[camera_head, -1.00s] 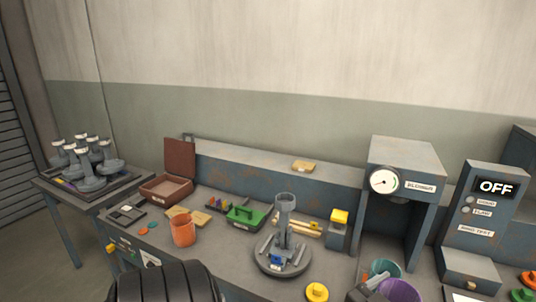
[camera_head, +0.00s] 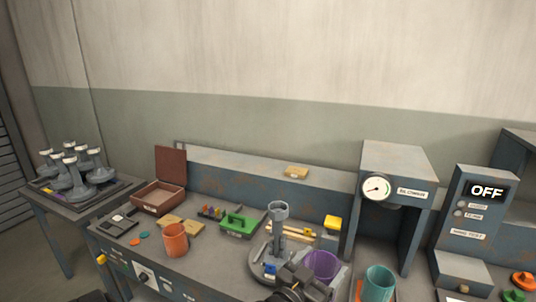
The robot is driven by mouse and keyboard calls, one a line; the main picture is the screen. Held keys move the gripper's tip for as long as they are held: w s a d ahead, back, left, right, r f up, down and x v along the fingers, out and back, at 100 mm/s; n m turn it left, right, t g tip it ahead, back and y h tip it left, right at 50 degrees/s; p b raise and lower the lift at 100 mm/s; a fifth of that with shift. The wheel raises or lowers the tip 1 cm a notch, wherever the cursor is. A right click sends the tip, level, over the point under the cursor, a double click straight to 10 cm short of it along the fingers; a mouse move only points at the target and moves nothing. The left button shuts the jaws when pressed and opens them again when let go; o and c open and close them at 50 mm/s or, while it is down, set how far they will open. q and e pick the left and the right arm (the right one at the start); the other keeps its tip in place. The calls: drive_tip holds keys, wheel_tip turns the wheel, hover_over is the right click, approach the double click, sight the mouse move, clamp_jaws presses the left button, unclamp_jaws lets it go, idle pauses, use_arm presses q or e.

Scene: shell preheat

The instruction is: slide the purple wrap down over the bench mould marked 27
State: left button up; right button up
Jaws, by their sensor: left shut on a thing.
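The purple wrap (camera_head: 322,264) is an open-topped cup-like sleeve at the lower middle, roughly upright. My left gripper (camera_head: 309,279) is shut on its left side and holds it just right of the bench mould. The bench mould (camera_head: 278,222) is a grey upright post with a wider top on a round base (camera_head: 256,262). The post is bare and the wrap is beside it, lower than its top. A blue tag shows on the base, but I cannot read a number. My gripper hides the base's right front part. My right gripper is not in view.
A teal cup (camera_head: 379,283) stands right of the wrap. An orange cup (camera_head: 175,239), a green tray (camera_head: 241,222) and an open brown case (camera_head: 158,196) are on the left. A gauge box (camera_head: 396,172) and an OFF panel (camera_head: 482,220) stand right. Several similar moulds fill a side table (camera_head: 70,212).

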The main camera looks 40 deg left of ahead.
use_arm(q)
drive_tip(key=w+a+r+p, duration=0.6)
drive_tip(key=a+r+p, duration=0.2)
drive_tip(key=a+r, duration=0.3)
wheel_tip(320, 180, up, 7)
drive_tip(key=p, duration=0.5)
hover_over(274, 235)
drive_tip(key=w, duration=0.2)
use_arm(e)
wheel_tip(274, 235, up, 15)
use_arm(q)
drive_tip(key=shift+m+h, duration=0.5)
drive_tip(key=shift+h, duration=0.3)
drive_tip(key=shift+s+f+b, duration=0.1)
drive_tip(key=shift+f+b, duration=5.45)
drive_tip(key=shift+f, duration=2.95)
drive_tip(key=shift+f+b, duration=3.3)
drive_tip(key=shift+f, duration=2.25)
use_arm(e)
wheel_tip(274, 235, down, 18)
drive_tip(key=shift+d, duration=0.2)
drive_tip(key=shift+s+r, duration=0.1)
use_arm(q)
drive_tip(key=shift+s+p, duration=0.1)
drive_tip(key=shift+p, duration=0.25)
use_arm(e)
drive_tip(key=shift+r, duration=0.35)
